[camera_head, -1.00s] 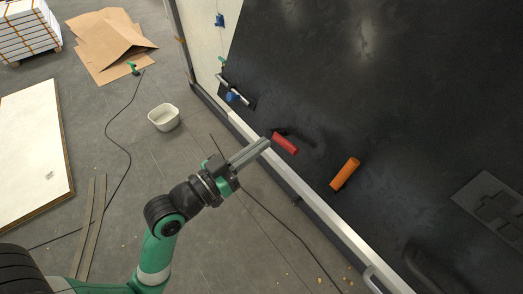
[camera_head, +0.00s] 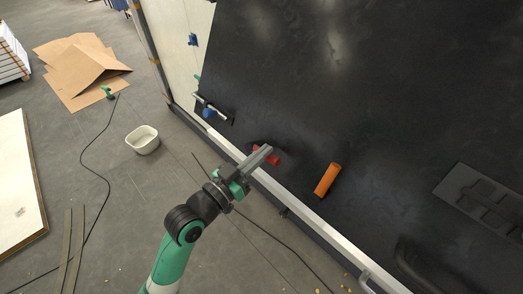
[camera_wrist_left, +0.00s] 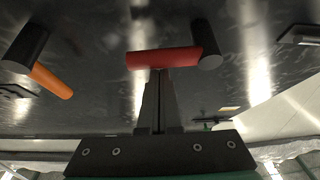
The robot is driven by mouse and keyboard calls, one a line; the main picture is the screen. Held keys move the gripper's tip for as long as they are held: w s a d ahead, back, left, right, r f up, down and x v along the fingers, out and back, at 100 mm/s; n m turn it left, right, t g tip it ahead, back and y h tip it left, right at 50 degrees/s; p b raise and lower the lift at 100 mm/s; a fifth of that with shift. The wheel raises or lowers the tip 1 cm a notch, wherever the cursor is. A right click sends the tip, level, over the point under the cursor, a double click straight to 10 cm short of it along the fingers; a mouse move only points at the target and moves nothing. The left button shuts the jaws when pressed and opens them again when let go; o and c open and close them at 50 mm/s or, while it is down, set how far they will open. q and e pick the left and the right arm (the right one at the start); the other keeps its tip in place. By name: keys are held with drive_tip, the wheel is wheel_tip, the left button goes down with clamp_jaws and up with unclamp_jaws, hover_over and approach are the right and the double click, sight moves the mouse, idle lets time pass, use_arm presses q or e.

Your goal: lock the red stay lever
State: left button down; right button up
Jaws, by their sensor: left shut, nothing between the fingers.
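The red stay lever (camera_head: 274,158) sits on the dark panel (camera_head: 390,90) near its lower edge, partly hidden behind my left gripper (camera_head: 267,150). In the left wrist view the red lever (camera_wrist_left: 165,58) lies nearly level, with a dark round pivot (camera_wrist_left: 206,45) at its right end. My left gripper (camera_wrist_left: 158,75) is shut and empty there, its fingertips just below the middle of the lever. I cannot tell whether they touch it. My right gripper is not in view.
An orange lever (camera_head: 327,180) sits on the panel to the right of the red one. A blue-handled latch (camera_head: 209,112) is to the left. A light rail (camera_head: 310,220) runs along the panel's lower edge. A white bin (camera_head: 142,139) stands on the floor.

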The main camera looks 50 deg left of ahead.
use_arm(q)
drive_tip(key=shift+s+d+f+b, duration=0.1)
drive_tip(key=shift+s+f+b, duration=0.1)
drive_tip(key=shift+f, duration=0.2)
drive_tip(key=shift+s+f+b, duration=0.1)
drive_tip(key=shift+f+b, duration=0.05)
drive_tip(key=shift+f, duration=0.25)
wheel_tip(320, 180, up, 5)
drive_tip(key=w+p, duration=0.1)
drive_tip(key=p, duration=0.4)
drive_tip(key=s+f+b, duration=0.1)
drive_tip(key=s, duration=0.9)
drive_tip(key=shift+d+f+b, duration=0.15)
drive_tip(key=shift+d+b, duration=0.1)
drive_tip(key=shift+b, duration=0.1)
